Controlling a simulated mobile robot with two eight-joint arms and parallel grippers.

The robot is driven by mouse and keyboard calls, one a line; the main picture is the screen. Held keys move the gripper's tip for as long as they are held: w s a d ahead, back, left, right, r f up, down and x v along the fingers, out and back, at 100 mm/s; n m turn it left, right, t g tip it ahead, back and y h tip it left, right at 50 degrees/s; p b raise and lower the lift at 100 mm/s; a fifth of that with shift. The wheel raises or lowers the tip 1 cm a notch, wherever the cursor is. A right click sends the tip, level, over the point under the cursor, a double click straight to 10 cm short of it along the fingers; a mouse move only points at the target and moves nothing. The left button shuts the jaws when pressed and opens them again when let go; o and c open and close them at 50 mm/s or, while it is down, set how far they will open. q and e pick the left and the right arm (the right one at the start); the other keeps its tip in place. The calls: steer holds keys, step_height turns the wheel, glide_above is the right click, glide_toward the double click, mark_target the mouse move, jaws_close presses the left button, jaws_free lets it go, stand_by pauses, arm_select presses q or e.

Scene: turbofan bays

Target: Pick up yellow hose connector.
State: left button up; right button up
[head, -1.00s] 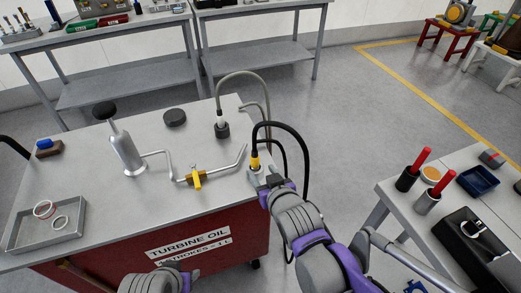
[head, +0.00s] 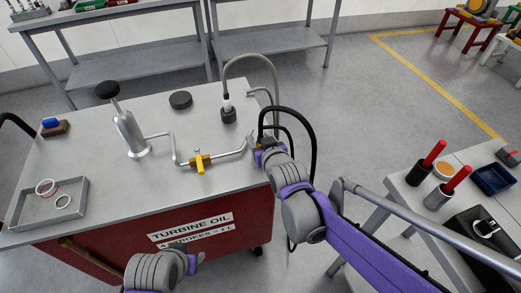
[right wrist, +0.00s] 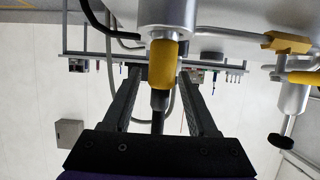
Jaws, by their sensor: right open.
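The yellow hose connector (right wrist: 163,66) sits in a silver cylindrical socket (right wrist: 167,14) at the oil cart's right edge, with a black hose (head: 312,150) attached to it. In the head view it is mostly hidden behind my right gripper (head: 261,149). In the right wrist view my right gripper (right wrist: 161,84) is open, its two dark fingers on either side of the connector with visible gaps. Only a grey link of my left arm shows at the bottom of the head view; its gripper is out of view.
The cart top (head: 110,185) holds a pump (head: 129,133), a pipe with a yellow valve (head: 200,162), a grey hose on a dark fitting (head: 228,112), a black puck (head: 181,100) and a tray (head: 82,208). A side table (head: 420,205) stands at right.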

steer(key=shift+x, duration=0.9)
jaws_close()
